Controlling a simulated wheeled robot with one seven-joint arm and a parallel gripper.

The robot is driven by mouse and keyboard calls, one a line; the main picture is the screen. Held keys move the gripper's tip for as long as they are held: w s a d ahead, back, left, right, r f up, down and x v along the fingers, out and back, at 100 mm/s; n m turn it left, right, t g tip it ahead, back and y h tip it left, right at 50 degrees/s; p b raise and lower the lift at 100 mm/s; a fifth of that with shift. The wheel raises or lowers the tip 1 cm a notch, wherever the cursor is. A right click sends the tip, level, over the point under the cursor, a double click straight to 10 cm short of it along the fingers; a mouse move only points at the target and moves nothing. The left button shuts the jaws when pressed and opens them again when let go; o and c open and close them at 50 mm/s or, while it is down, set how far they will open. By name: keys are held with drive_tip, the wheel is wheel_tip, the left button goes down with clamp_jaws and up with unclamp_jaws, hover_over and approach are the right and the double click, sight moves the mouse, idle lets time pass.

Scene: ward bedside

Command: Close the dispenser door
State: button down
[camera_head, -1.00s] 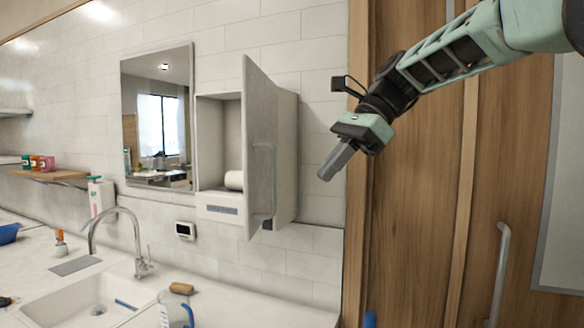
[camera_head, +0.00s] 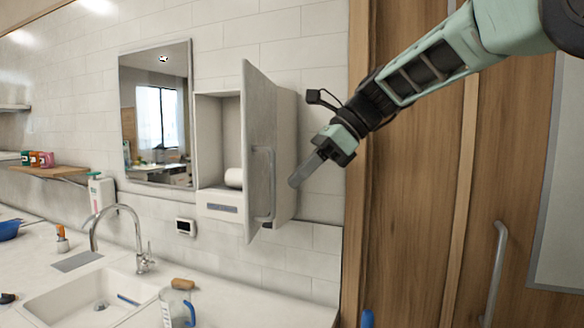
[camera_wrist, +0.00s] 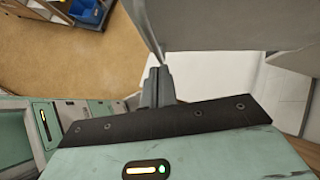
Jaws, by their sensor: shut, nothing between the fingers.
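The dispenser (camera_head: 210,125) is a white wall cabinet with a white roll (camera_head: 234,178) inside. Its door (camera_head: 258,115) stands wide open, hinged at the right and swung out from the wall, with a long grey handle (camera_head: 264,185) on it. My gripper (camera_head: 294,183) is shut and empty, to the right of the door, in front of the cabinet's right side in the head view. In the wrist view the shut fingers (camera_wrist: 158,72) point toward a grey panel edge, which looks like the door (camera_wrist: 146,22). Whether they touch it I cannot tell.
A mirror (camera_head: 156,112) hangs left of the dispenser. Below are a counter with a sink (camera_head: 92,298), a curved tap (camera_head: 118,210) and a jug (camera_head: 176,306). A wooden door with a handle (camera_head: 497,270) fills the right. A blue bin (camera_wrist: 88,12) shows in the wrist view.

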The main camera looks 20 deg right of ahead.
drive_tip(key=shift+w+a, duration=0.25)
drive_tip(key=shift+a, duration=0.6)
